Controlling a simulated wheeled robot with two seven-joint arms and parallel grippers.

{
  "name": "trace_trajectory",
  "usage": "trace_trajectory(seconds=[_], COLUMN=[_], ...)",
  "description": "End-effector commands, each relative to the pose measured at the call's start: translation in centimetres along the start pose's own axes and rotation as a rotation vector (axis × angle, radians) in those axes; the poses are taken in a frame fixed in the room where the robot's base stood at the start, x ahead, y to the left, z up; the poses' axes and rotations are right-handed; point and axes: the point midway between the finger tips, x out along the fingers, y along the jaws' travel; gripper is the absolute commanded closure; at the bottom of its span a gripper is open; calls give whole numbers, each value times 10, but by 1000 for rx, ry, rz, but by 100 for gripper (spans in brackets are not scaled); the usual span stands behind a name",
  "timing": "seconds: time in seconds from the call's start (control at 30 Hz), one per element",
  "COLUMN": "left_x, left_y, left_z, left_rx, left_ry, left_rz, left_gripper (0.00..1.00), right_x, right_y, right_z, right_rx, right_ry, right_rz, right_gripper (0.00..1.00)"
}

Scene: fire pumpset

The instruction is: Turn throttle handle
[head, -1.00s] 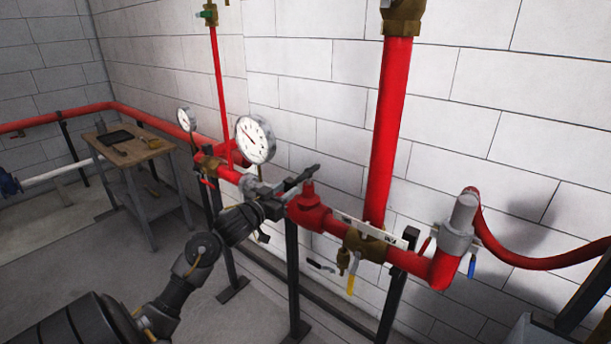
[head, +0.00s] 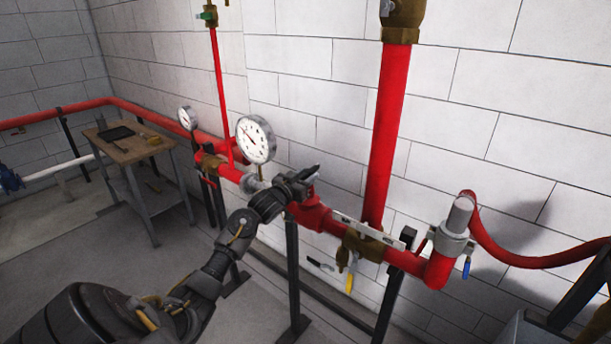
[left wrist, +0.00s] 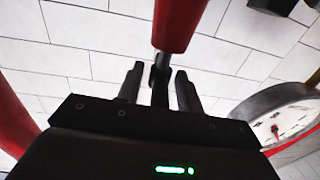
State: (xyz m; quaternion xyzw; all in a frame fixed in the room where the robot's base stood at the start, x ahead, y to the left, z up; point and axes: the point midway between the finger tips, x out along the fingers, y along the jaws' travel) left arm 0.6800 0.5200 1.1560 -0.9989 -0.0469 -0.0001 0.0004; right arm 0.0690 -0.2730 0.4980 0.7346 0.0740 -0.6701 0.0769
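My left gripper (head: 304,176) reaches in from the left, with its fingertips above the red valve fitting (head: 313,216) on the horizontal pipe. In the left wrist view the two fingers (left wrist: 159,90) stand apart. A narrow dark bar, perhaps the throttle handle (left wrist: 158,78), lies between them at the end of a red rounded part (left wrist: 178,22). Gaps show on both sides of the bar, so the fingers do not seem to grip it. In the head view the gripper hides this handle. My right gripper is not in view.
A large white gauge (head: 255,139) stands close left of the gripper; it also shows in the left wrist view (left wrist: 285,118). A thick red riser pipe (head: 392,130) stands to the right. A white brick wall is close behind. A small table (head: 130,147) stands far left.

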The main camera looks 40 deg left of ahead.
Motion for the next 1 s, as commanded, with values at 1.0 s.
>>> trace_trajectory(seconds=[1.0], left_x=[1], left_y=[5], left_z=[-1], left_rx=[-5], left_ry=[6], left_rz=[-291], left_gripper=[100], right_x=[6], right_y=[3], right_z=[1], right_rx=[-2], right_ry=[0], right_rz=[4], right_gripper=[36])
